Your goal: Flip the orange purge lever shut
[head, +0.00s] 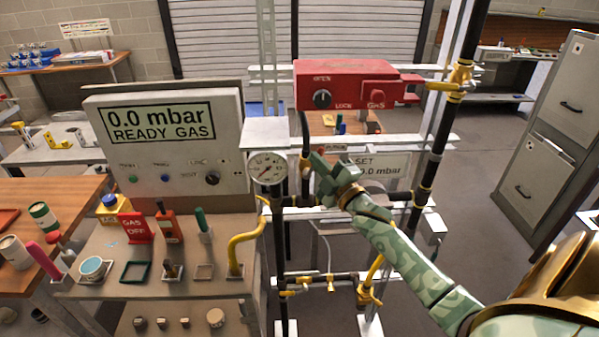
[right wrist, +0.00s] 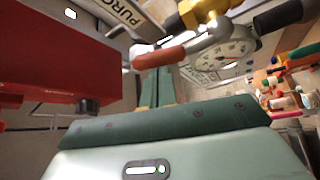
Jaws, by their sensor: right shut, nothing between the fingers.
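The orange purge lever (right wrist: 158,58) shows in the right wrist view, joined by a grey metal arm to a brass valve (right wrist: 205,10) on a dark pipe. It lies nearly level across the picture, just beyond my fingertips. In the head view the brass fitting by the gauge (head: 304,164) is small, and the lever is hard to make out there. My right gripper (head: 318,164) is shut and empty, its tips close to that fitting. It also shows in the right wrist view (right wrist: 156,84). I cannot tell whether it touches the lever. My left gripper is not in view.
A red gas box (head: 345,85) hangs above my right gripper and looms close in the right wrist view (right wrist: 60,65). A round gauge (head: 267,168) and a grey panel reading 0.0 mbar (head: 163,140) stand left. A dark pipe (head: 432,150) stands right.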

